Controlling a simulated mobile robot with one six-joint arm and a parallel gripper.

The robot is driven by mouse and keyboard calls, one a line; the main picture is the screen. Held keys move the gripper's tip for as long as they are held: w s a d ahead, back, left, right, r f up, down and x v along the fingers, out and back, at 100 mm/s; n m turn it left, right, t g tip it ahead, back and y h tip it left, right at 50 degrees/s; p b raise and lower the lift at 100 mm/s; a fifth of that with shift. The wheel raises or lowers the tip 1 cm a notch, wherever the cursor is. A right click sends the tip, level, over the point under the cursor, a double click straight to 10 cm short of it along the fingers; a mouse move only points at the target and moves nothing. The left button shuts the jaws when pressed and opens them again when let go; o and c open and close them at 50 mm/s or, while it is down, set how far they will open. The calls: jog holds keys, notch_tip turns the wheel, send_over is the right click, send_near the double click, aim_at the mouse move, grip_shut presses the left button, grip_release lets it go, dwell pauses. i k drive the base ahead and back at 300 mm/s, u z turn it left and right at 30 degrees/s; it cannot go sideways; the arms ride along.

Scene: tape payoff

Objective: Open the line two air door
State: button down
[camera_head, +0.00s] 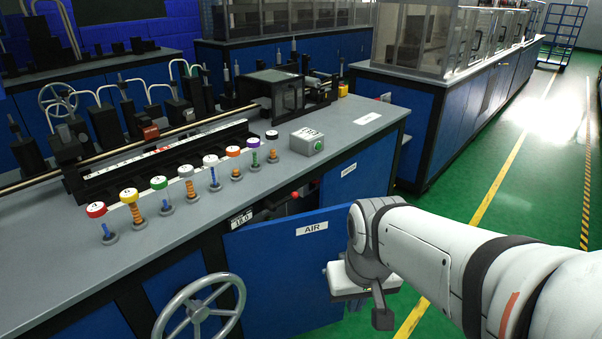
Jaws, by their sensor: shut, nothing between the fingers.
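The blue air door (285,270), with a white AIR label (312,229), stands swung out from the front of the grey-topped bench. Its left side is nearest the cabinet and its right edge is out toward my arm. Behind its top edge a dark opening shows, with a red knob (294,195) and a white plate with dark figures (241,219). My gripper (382,318) is shut and empty, pointing down just right of the door's free edge. My wrist hides part of that edge, so I cannot tell whether they touch. No line number is readable on the door.
A grey handwheel (202,312) stands in front of the bench at lower left. Several colour-capped posts (160,190) and a grey button box (306,142) are on the bench top. Green floor (440,225) with a yellow line lies open to the right.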

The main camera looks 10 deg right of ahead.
aim_at(280, 262)
jog(key=z, duration=0.05)
jog(key=i, duration=0.95)
jog(key=u, duration=0.05)
